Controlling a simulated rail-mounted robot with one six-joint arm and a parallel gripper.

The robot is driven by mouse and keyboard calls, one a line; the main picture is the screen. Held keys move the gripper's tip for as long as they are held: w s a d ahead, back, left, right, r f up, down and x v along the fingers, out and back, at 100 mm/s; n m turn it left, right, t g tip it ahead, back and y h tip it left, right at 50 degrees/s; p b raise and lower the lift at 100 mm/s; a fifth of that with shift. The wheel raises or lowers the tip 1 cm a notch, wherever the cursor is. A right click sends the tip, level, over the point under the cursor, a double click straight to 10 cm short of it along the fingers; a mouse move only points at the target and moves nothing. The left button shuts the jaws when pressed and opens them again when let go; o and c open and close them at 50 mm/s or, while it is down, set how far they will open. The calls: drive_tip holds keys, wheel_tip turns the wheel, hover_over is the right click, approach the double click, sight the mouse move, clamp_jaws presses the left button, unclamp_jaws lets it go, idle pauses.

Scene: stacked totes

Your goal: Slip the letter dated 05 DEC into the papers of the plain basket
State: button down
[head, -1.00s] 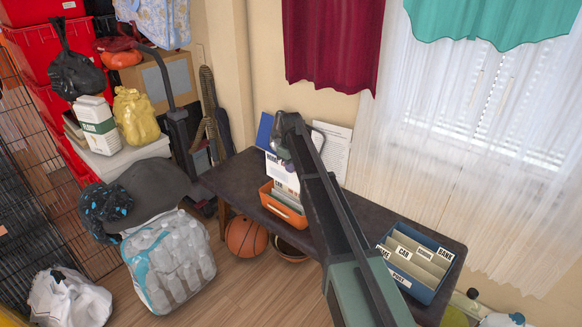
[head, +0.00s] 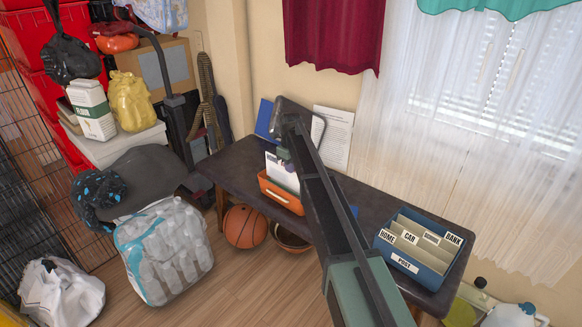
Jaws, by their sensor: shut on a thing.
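My gripper (head: 284,152) is over the orange basket and is shut on a white sheet (head: 281,174), which hangs upright. The sheet's lower edge is at the orange basket's opening; I cannot tell how deep it reaches or read a date on it. The orange basket (head: 281,199) stands on the dark table, with a pale slot or strip on its front. My arm hides its right side and most of its contents. The blue basket (head: 418,268) on the table's right end holds tan dividers tabbed HOME, CAR, SCHOOL and BANK, and its front label reads POST.
The dark table (head: 238,166) runs along the wall. A blue folder (head: 264,117) and a printed sheet (head: 334,138) lean at its back. A small blue patch (head: 354,211) shows beside my arm. A basketball (head: 245,226) lies below.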

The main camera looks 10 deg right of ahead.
drive_tip(key=shift+f+b, duration=1.55)
drive_tip(key=shift+f, duration=0.25)
drive_tip(key=c, duration=1.2)
unclamp_jaws()
drive_tip(key=shift+r, duration=0.1)
wheel_tip(320, 180, up, 11)
drive_tip(key=p, duration=1.1)
